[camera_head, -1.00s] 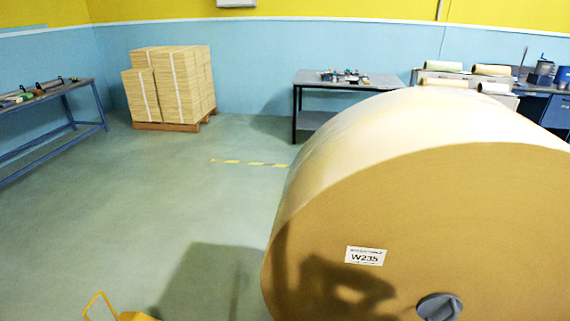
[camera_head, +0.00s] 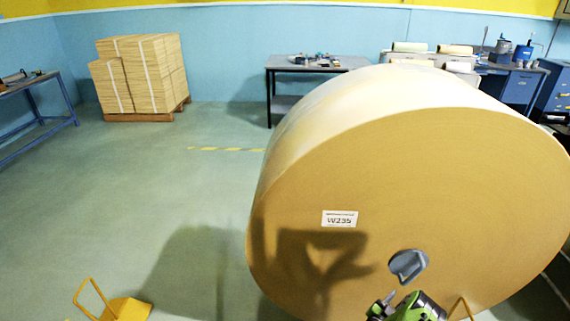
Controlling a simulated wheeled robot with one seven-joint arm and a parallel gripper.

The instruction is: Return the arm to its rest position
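My gripper (camera_head: 384,302) is partly in view at the bottom edge of the head view, a green and dark shape right of centre. Most of it is cut off by the frame, and I cannot tell whether its fingers are open or shut. It appears just below the grey core piece (camera_head: 408,265) of the large kraft roll (camera_head: 460,190); whether they touch is not clear. The roll lies on its side with its flat brown face toward me, bearing a white label (camera_head: 340,219) reading W235. A dark shadow falls across the lower left of this face.
A yellow chock with a handle (camera_head: 128,308) is on the floor left of the roll. Strapped stacks (camera_head: 140,75) stand on a pallet behind. A grey table (camera_head: 320,63) and blue benches line the walls. The floor at left is clear.

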